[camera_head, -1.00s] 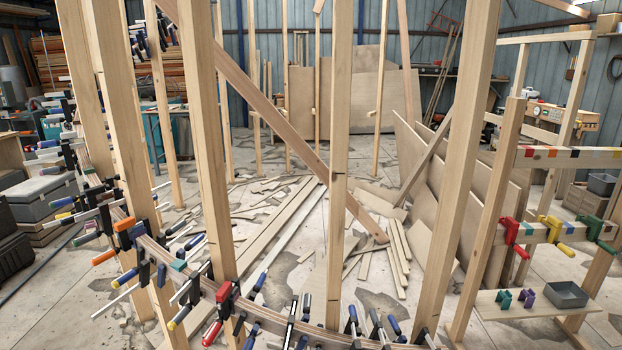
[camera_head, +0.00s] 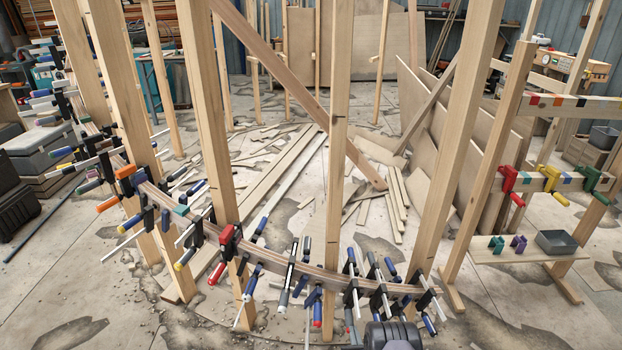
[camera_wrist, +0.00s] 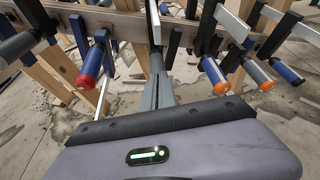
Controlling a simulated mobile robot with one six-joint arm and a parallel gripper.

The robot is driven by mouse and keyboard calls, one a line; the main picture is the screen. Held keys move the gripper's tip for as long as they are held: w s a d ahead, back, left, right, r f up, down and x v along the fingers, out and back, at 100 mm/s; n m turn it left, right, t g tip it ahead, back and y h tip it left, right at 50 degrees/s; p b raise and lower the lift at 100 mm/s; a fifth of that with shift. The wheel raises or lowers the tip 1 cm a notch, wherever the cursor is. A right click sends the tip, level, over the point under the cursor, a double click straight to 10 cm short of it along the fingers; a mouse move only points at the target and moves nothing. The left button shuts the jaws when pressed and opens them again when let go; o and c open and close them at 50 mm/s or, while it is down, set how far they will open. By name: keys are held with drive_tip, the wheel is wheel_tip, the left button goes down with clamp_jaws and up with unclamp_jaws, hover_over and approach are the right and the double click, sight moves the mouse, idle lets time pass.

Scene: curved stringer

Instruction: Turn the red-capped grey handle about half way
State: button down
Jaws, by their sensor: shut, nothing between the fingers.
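In the wrist view, a grey handle with an orange-red cap (camera_wrist: 258,74) hangs below the curved wooden strip at the right. A blue handle with an orange cap (camera_wrist: 214,74) hangs to its left. A blue handle with a red cap (camera_wrist: 91,64) hangs at the left; it also shows in the head view (camera_head: 317,311). I cannot surely match the grey handle in the head view. My gripper (camera_wrist: 157,82) is shut and empty, its narrow grey fingers pointing at the strip between the red-capped blue handle and the orange-capped handles. It touches no handle that I can see.
The curved strip (camera_head: 330,277) carries closely spaced clamps with bars and handles jutting out. Upright wooden posts (camera_head: 336,130) stand along it. A rack with spare clamps (camera_head: 508,180) and a small shelf with a grey tray (camera_head: 556,242) are at the right.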

drive_tip(key=shift+d+f, duration=0.1)
drive_tip(key=shift+d, duration=0.2)
idle(0.4)
drive_tip(key=s+p, duration=0.2)
drive_tip(key=s, duration=0.4)
drive_tip(key=shift+d, duration=0.2)
drive_tip(key=shift+f, duration=0.1)
